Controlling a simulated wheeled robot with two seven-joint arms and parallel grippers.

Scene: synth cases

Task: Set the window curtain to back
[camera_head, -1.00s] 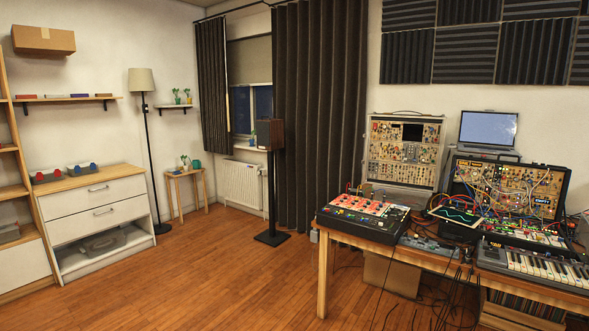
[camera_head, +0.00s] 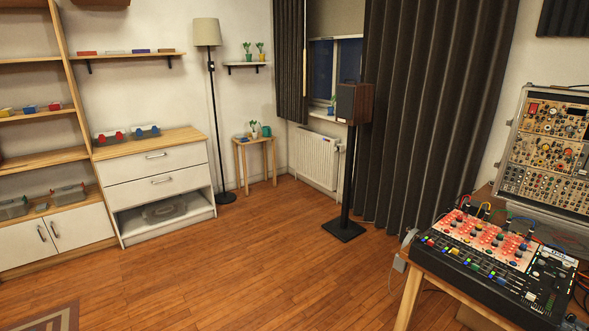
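The dark window curtain hangs in two parts at the window. The narrow left panel (camera_head: 290,60) hangs to the left of the window (camera_head: 336,70). The wide right panel (camera_head: 430,110) hangs in folds to the right of it and reaches down near the floor. The window shows between them, dark outside, with a grey-brown blind (camera_head: 337,18) over its upper part. The top of the curtain and its rail are out of view. Neither of my grippers is in view.
A speaker on a black stand (camera_head: 345,190) stands in front of the window and the right panel's left edge. A table with a mixer (camera_head: 490,255) fills the right front. A radiator (camera_head: 316,158) is under the window. The wooden floor (camera_head: 260,260) in the middle is clear.

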